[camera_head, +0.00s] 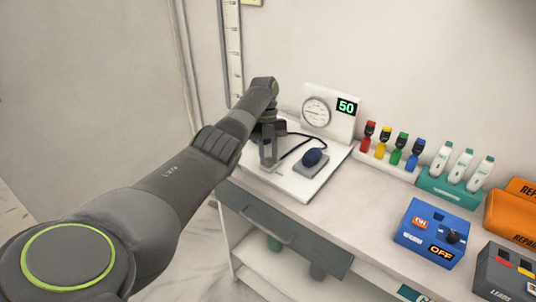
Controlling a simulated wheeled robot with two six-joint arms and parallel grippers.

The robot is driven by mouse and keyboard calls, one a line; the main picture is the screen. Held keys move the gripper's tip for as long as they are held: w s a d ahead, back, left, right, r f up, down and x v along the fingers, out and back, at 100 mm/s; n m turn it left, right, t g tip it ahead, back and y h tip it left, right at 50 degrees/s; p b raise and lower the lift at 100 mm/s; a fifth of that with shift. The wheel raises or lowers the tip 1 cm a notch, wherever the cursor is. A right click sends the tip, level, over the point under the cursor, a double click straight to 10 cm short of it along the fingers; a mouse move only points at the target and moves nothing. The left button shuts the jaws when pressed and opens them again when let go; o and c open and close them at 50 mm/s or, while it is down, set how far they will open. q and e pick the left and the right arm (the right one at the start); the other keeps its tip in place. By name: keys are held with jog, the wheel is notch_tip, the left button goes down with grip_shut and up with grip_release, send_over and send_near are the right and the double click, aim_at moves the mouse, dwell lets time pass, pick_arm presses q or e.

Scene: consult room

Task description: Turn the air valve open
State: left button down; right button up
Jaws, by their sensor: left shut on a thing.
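My left gripper (268,162) points down at the left part of the board. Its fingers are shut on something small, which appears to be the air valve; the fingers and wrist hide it. My right gripper is not in view.
Capped bottles in red, yellow, green and blue (400,148) stand right of the gauge. Beyond are white thermometers in a teal rack (449,190), a blue box marked OFF (431,233) and orange boxes (513,215). A grey drawer (284,233) is under the bench.

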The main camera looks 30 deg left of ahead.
pick_arm(q)
jog(key=shift+m, duration=0.3)
jog(key=c, duration=1.2)
grip_release()
jog(key=shift+c, duration=0.2)
